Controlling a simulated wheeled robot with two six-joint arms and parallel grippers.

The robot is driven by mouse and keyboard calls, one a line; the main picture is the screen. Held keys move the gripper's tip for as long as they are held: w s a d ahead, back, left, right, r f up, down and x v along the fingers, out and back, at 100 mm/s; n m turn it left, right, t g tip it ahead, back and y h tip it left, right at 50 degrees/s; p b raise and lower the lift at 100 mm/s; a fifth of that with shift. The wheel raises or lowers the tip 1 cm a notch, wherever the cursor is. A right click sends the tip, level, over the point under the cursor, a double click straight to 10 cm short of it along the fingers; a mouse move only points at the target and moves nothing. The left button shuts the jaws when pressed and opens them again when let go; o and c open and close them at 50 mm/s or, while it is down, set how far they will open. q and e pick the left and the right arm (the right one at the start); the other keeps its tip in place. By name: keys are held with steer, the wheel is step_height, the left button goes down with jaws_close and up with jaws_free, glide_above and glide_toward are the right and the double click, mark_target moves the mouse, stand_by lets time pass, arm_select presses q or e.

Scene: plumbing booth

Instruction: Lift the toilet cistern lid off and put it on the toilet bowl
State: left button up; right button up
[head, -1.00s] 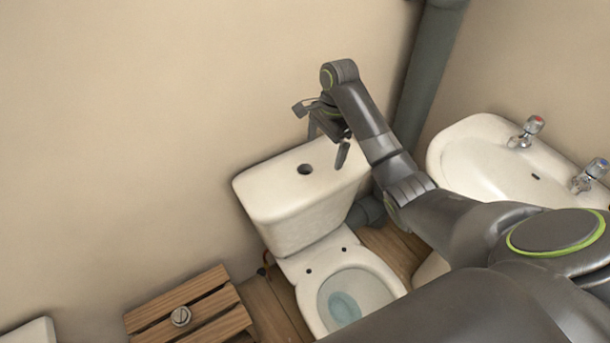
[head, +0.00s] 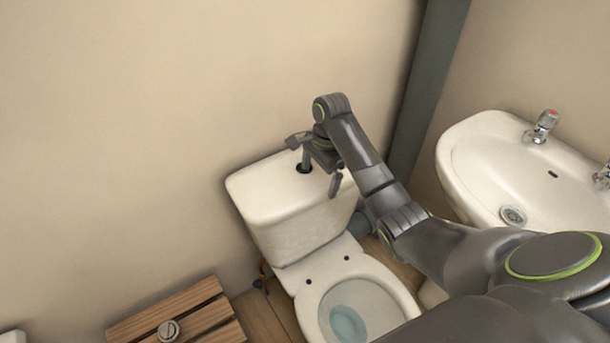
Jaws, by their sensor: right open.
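The white cistern lid (head: 262,189) sits on top of the cistern (head: 300,232) against the wall, with a round dark hole (head: 303,170) in its top. My right gripper (head: 320,176) is open over the lid. One finger points down at the hole and seems to reach into its mouth; how deep, I cannot tell. The other finger is to the right, near the lid's front edge. The toilet bowl (head: 318,294) stands in front of the cistern, uncovered, with water inside. My left gripper is not in view.
A white washbasin (head: 475,170) with two taps is on the right. A slatted wooden crate (head: 205,318) with a round metal knob (head: 168,330) on it stands at the lower left. My right arm covers the lower right.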

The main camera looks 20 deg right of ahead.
mark_target(317, 181)
steer(key=f, duration=0.3)
steer(key=shift+s+a+f, duration=0.1)
steer(key=shift+a+f, duration=0.2)
steer(key=c, duration=2.1)
steer(key=shift+w+r, duration=0.15)
steer(key=shift+w, duration=0.05)
